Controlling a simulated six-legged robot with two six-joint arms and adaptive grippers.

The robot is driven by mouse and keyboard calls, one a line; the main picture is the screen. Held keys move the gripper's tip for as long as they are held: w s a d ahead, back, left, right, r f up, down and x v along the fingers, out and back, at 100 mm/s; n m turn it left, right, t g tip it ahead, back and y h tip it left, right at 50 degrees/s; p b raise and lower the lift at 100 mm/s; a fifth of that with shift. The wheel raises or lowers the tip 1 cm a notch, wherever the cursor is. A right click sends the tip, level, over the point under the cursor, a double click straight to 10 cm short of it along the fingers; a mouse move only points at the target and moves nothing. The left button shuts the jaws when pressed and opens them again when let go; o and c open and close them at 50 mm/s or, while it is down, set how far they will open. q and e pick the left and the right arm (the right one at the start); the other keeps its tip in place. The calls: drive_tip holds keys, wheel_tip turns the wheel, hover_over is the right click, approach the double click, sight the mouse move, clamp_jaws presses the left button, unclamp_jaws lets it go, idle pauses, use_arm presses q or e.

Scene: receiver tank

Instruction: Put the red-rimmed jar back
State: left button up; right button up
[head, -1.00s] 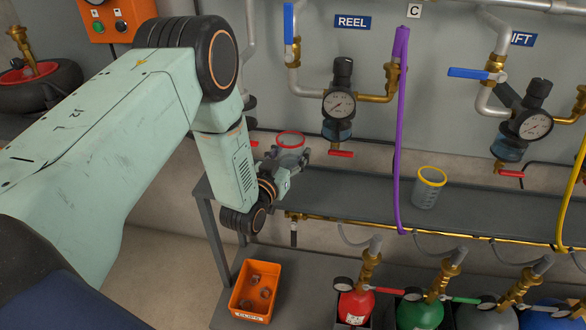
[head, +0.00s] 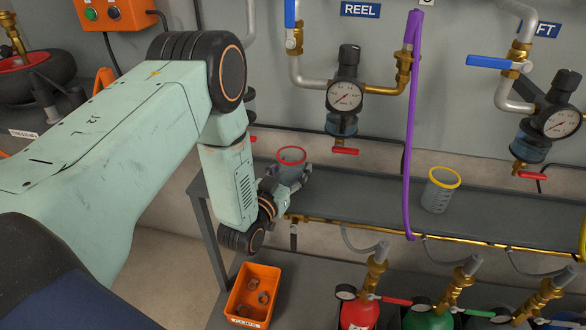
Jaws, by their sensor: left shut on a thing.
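The red-rimmed jar (head: 291,160) is a grey see-through cup with a red ring at its top. It is upright at the left end of the grey shelf (head: 340,192). My left gripper (head: 287,184) is shut on the red-rimmed jar, low on its side, and hides part of its lower body. I cannot tell whether the jar's base touches the shelf. My right gripper is not in view.
A yellow-rimmed jar (head: 440,189) stands farther right on the shelf. A purple hose (head: 408,130) hangs in front of the shelf between the jars. An orange bin (head: 252,296) with clips and several gas bottles (head: 359,314) are below. Gauges and valves (head: 344,97) line the wall.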

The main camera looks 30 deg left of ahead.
use_arm(q)
drive_tip(key=shift+s, duration=0.1)
drive_tip(key=shift+d+f, duration=0.1)
drive_tip(key=shift+f, duration=0.1)
drive_tip(key=o, duration=1)
drive_tip(key=shift+w+f, duration=0.1)
drive_tip(key=shift+w, duration=0.1)
drive_tip(key=shift+c, duration=0.2)
drive_tip(key=o, duration=0.4)
drive_tip(key=shift+s+r, duration=0.2)
drive_tip(key=shift+c, duration=0.2)
drive_tip(key=shift+w+f, duration=0.1)
